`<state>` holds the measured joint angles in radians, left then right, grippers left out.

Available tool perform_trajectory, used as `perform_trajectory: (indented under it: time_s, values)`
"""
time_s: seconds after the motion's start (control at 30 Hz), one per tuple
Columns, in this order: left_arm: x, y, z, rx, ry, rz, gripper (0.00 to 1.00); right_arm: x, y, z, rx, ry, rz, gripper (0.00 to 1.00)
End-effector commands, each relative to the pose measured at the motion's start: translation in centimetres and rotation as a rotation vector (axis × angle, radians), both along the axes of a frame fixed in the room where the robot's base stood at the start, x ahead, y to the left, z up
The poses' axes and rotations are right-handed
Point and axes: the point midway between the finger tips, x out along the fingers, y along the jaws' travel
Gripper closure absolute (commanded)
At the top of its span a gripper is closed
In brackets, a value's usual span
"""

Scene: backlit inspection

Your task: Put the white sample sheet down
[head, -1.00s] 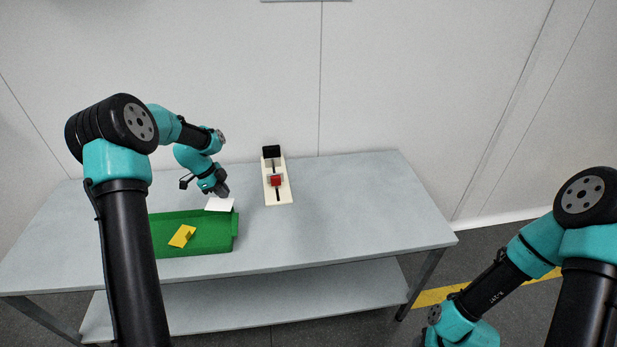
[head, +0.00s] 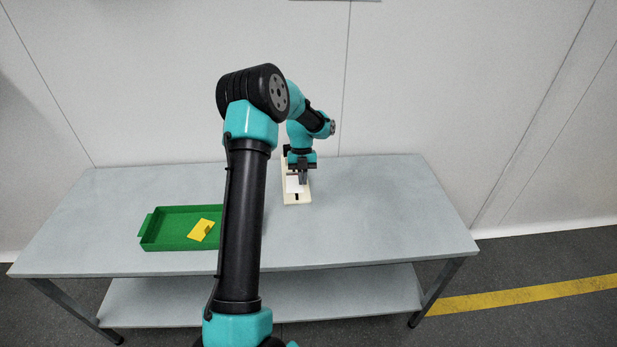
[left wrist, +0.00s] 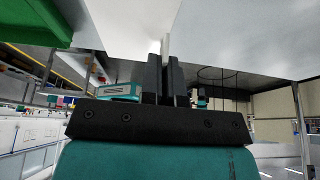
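The white sample sheet (head: 294,186) is over the cream inspection stand (head: 288,199) in the head view. I cannot tell whether it touches the stand. My left gripper (head: 303,180) is right at the sheet, pointing down. In the left wrist view, its fingers (left wrist: 167,78) are shut on a thin upright white part of the sheet, and the sheet's broad face (left wrist: 125,25) fills the upper middle. The stand's red block is hidden behind the gripper and sheet. My right gripper is out of view.
A green tray (head: 149,233) with a yellow piece (head: 202,230) in it is on the table (head: 380,215), left of the stand; my left arm covers its right end. The table right of the stand is clear. A wall stands behind.

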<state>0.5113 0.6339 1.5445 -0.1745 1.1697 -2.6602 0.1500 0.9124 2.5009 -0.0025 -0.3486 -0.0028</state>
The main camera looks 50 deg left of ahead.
Motion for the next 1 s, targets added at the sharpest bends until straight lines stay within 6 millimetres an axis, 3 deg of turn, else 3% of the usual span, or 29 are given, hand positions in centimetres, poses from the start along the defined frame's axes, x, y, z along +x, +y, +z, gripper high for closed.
perform_trajectory:
  time_s: [0.37, 1.0]
  values:
    - [0.6, 0.6, -0.1, 0.001, -0.001, 0.002, 1.00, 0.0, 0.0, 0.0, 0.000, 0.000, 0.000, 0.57]
    - [6.4, 7.1, -1.0, 0.001, -0.001, 0.002, 1.00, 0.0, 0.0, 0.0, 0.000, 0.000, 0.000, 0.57]
